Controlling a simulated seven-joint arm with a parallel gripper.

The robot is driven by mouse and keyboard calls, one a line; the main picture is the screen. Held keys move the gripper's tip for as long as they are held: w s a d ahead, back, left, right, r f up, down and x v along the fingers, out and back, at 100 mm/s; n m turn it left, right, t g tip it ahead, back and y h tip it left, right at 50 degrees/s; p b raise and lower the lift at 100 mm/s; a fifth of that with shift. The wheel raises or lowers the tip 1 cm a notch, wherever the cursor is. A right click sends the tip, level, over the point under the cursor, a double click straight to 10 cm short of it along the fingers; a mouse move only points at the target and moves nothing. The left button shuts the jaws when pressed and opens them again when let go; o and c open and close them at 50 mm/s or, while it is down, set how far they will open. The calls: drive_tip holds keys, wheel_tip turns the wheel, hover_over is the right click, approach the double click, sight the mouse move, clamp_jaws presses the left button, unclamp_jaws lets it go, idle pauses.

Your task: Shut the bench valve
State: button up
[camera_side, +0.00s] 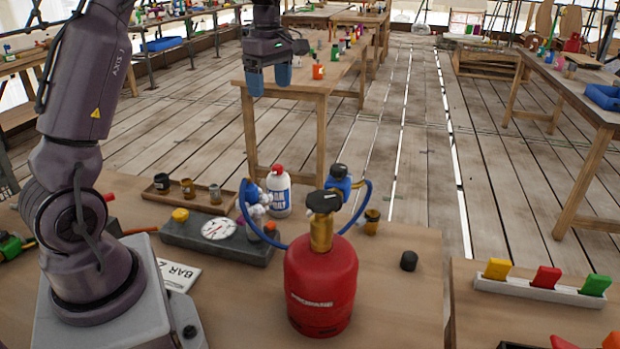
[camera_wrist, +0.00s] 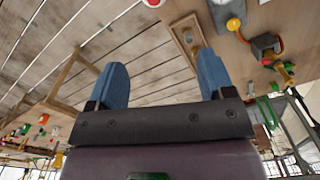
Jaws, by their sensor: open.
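A red propane cylinder (camera_side: 321,285) stands upright on the near bench, with a brass neck and a black valve handwheel (camera_side: 323,202) on top. Just behind it is a blue fitting (camera_side: 340,185) with a black knob (camera_side: 340,170), joined to a blue hose (camera_side: 365,205). A grey block (camera_side: 218,240) to the left carries a white dial gauge (camera_side: 218,228) and a yellow knob (camera_side: 180,214). I cannot tell which of these is the bench valve. My gripper (camera_side: 269,80) is open and empty, high above and behind them. Its two blue fingers also show in the wrist view (camera_wrist: 161,65).
A wooden tray (camera_side: 150,192) with small pots lies behind the grey block. A white bottle with a red cap (camera_side: 279,192) stands near the hose. A small black cylinder (camera_side: 409,260) is at the right. A rack with coloured tabs (camera_side: 540,290) sits on another bench.

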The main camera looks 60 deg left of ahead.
wheel_tip(320, 180, up, 3)
drive_tip(key=m+y, duration=1.4)
drive_tip(key=m, duration=2)
hover_over(322, 214)
drive_tip(key=f, duration=0.2)
drive_tip(key=s+d+r+m+t+y, duration=0.2)
drive_tip(key=s+d+m+t, duration=0.4)
drive_tip(key=d+m+t, duration=0.55)
wheel_tip(322, 214, down, 12)
drive_tip(key=w+a+f+m+g, duration=0.1)
drive_tip(key=a+g, duration=0.2)
drive_tip(key=shift+t, duration=0.25)
drive_tip(key=x, duration=1.2)
drive_tip(key=shift+w+r, duration=0.15)
drive_tip(key=shift+w, duration=0.05)
